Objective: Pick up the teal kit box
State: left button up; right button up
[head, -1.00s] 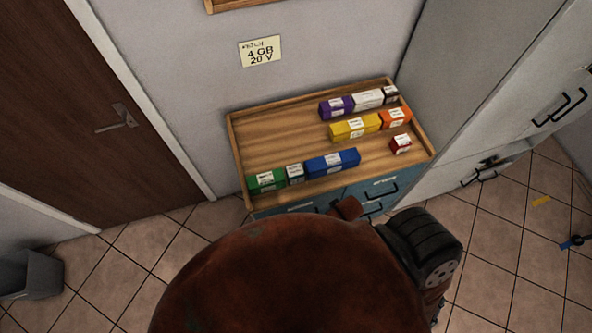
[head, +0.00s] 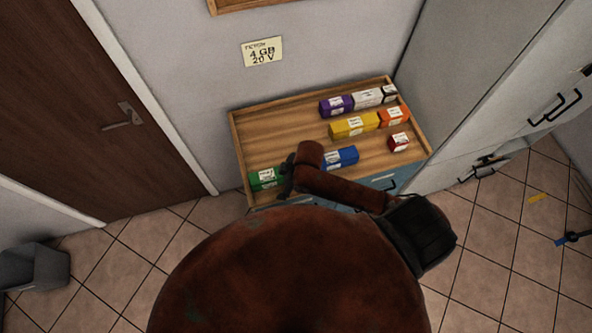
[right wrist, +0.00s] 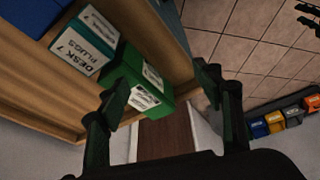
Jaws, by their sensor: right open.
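The teal kit box shows in the right wrist view (right wrist: 83,45) with a white label reading "DESK 7 PLUGS". It stands on the wooden tray top (head: 262,140), between a green box (head: 262,180) and a blue box (head: 343,157). In the head view my right gripper and forearm hide it. My right gripper (head: 287,178) is over the front row, open and empty. In the right wrist view its fingertips (right wrist: 163,84) are apart, with the green box (right wrist: 122,72) nearer to them than the teal box. My left gripper is not in view.
Purple (head: 336,105), white (head: 367,98), yellow (head: 353,125), orange (head: 393,118) and red (head: 398,142) boxes stand at the back and right of the tray. The tray has a raised wooden rim. A grey cabinet (head: 455,90) stands close on the right.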

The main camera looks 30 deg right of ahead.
jog(key=w+d+n+g+h, duration=0.1)
jog(key=d, duration=0.2)
jog(key=w+d+n+g+h, duration=0.1)
jog(key=w+d, duration=0.1)
jog(key=d, duration=0.1)
jog(key=w+d+n+h, duration=0.1)
jog(key=d+n, duration=0.1)
jog(key=d, duration=0.1)
jog(key=shift+w+d+r+g, duration=0.1)
jog(key=shift+w+r+g, duration=0.05)
jog(key=shift+w+g, duration=0.25)
jog(key=shift+d+f, duration=0.15)
jog(key=shift+f, duration=1)
jog(key=shift+w+a+f+p, duration=0.1)
jog(key=shift+a+f+p, duration=0.1)
jog(key=shift+f, duration=0.7)
jog(key=shift+a+f+p, duration=0.15)
jog(key=shift+f, duration=0.75)
jog(key=shift+w+a+f+p, duration=0.1)
jog(key=shift+a+f+p, duration=0.1)
jog(key=shift+f, duration=0.7)
jog(key=shift+c, duration=0.4)
jog(key=c, duration=1.2)
